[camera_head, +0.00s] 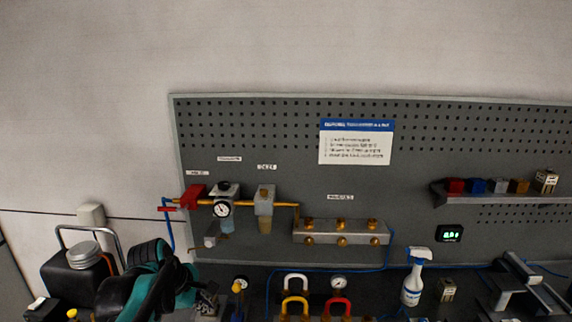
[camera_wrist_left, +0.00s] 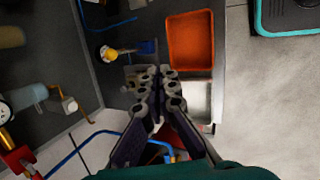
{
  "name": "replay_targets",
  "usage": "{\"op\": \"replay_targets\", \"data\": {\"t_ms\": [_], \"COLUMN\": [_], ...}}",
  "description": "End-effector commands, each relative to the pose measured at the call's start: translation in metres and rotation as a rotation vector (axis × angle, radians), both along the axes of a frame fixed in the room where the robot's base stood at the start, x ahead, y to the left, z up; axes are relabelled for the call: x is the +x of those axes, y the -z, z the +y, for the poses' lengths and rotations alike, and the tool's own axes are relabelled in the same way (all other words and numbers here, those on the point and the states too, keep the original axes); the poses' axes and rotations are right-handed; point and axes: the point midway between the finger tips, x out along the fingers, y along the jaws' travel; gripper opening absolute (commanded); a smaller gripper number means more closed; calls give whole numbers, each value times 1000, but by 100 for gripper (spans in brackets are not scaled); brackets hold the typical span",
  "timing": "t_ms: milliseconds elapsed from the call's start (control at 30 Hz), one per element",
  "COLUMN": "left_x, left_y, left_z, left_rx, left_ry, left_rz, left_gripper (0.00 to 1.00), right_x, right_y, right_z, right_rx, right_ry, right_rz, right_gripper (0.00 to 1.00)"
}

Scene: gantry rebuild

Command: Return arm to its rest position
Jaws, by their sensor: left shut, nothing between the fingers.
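My left arm (camera_head: 150,280), teal and black, comes in at the lower left of the head view. My left gripper (camera_head: 208,297) is low in front of the pegboard, near the bench's left part. In the left wrist view, my left gripper (camera_wrist_left: 157,75) has its dark fingers shut together with nothing between them. It lies over or near the bench beside an orange tray (camera_wrist_left: 190,40); I cannot tell its height above the surface. My right gripper is not in view.
The pegboard (camera_head: 240,240) carries a gauge (camera_head: 222,208), a red valve (camera_head: 194,195) and a brass-fitted manifold (camera_head: 340,232). Coloured padlocks (camera_head: 295,308) and a spray bottle (camera_head: 413,280) stand on the bench. A black container (camera_head: 75,275) is left of my arm.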

Motion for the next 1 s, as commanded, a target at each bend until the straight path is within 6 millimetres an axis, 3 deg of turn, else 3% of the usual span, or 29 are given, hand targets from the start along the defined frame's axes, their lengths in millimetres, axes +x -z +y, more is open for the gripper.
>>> {"op": "replay_targets", "data": {"t_ms": [33,200,433,633,1000], "left_x": [-23,-90,-158,-182,-184], "left_y": [15,52,113,141,142], "left_z": [-7,-20,-25,-25,-24], "left_rx": [74,369,741,907,930], "left_ry": [117,560,1085,1309,1340], "left_rz": [-42,-182,-302,-336,-340], "left_gripper": [0,0,0,0,0], "right_x": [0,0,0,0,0], "right_y": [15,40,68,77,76], "right_z": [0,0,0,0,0], "right_rx": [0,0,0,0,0], "right_ry": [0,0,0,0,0], "right_rz": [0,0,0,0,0], "right_gripper": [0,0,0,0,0]}}
